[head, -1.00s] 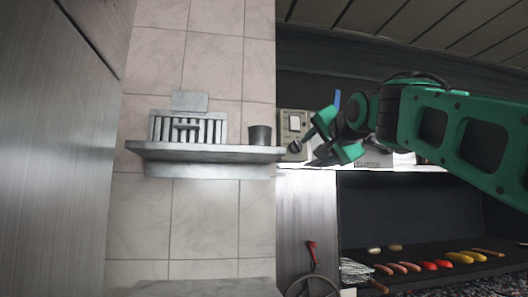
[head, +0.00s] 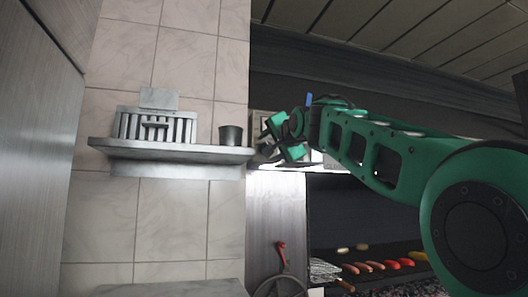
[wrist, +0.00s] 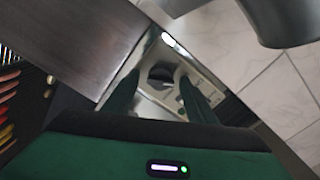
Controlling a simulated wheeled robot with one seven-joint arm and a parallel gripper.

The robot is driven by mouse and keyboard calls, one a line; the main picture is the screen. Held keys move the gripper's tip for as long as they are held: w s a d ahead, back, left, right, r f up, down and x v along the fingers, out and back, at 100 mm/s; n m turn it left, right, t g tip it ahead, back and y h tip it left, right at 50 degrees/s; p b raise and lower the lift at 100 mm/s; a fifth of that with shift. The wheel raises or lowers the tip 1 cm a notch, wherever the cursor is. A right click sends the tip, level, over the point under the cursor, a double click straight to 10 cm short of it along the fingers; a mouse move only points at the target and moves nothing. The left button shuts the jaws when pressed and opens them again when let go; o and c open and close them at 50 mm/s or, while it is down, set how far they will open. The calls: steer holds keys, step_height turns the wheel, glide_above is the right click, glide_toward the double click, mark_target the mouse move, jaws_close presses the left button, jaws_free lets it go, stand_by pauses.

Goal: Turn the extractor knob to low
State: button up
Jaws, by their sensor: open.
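My gripper (wrist: 158,92) is open, with one finger on each side of the knob in that picture. I cannot tell whether either finger touches it. In the head view my gripper (head: 276,140) is right at the panel (head: 257,125), beside the wall shelf's right end. It covers much of the panel there, and the knob is hard to make out. The knob's markings are too small to read.
A stone shelf (head: 170,153) carries a grey rack (head: 156,127) and a dark cup (head: 230,135), left of my gripper. Below right are the grill with sausages and vegetables (head: 375,266) and a red-handled wheel (head: 281,262). A slatted ceiling is above.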

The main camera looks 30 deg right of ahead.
steer(key=shift+w, duration=0.1)
steer(key=c, duration=1.1)
steer(key=shift+n, duration=0.3)
steer(key=n, duration=1.1)
steer(key=shift+a+r, duration=0.1)
steer(key=shift+r, duration=0.05)
steer(key=shift+n, duration=0.3)
